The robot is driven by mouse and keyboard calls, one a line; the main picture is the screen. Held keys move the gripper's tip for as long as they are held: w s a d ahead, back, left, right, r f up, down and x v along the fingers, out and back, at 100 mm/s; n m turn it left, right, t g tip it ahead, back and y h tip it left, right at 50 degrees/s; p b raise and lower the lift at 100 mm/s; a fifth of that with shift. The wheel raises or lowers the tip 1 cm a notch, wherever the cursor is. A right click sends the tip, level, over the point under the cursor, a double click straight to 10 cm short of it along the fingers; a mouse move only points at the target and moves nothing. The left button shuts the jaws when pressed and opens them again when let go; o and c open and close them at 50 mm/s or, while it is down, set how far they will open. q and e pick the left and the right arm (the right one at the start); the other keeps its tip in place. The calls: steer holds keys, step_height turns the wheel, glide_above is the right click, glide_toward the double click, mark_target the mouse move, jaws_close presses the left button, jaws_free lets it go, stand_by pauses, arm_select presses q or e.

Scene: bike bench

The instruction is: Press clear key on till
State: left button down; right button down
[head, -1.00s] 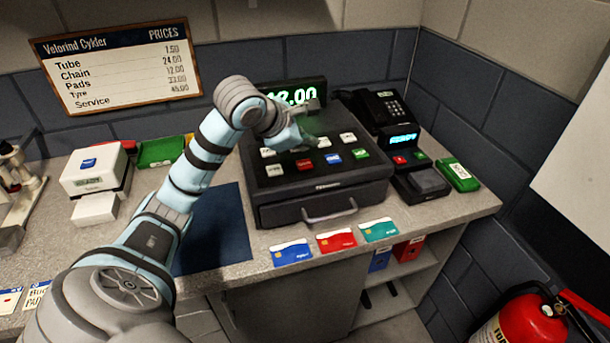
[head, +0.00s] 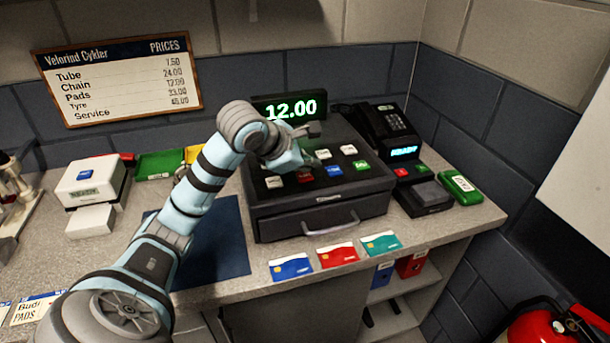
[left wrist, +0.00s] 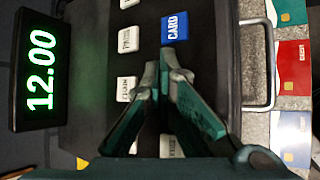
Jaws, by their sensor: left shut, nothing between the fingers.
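The black till (head: 322,205) stands on the counter, with white, red, blue and green keys on its sloped top. The red key (head: 304,177) shows in the head view, but its label is too small to read. My left gripper (head: 314,160) is shut and empty over the key area. In the left wrist view its fingertips (left wrist: 164,70) are beside the blue CARD key (left wrist: 174,27) and a white key (left wrist: 126,88). The fingers hide other keys there; I cannot tell whether they touch one. My right gripper is not in view.
The till display (head: 291,107) reads 12.00 behind the keys. A card terminal (head: 425,196) and a phone (head: 388,125) stand to the right. Blue (head: 291,267), red (head: 338,254) and teal (head: 381,243) cards lie in front of the till. A blue mat (head: 212,245) lies left.

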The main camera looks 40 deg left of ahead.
mark_target(307, 177)
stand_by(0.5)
arm_select(q)
steer(key=shift+f+b, duration=0.35)
steer(key=shift+f, duration=0.3)
steer(key=shift+r+p, duration=0.45)
steer(key=shift+r, duration=0.2)
step_height(307, 177, up, 6)
steer(key=p, duration=0.5)
steer(key=shift+w, duration=0.1)
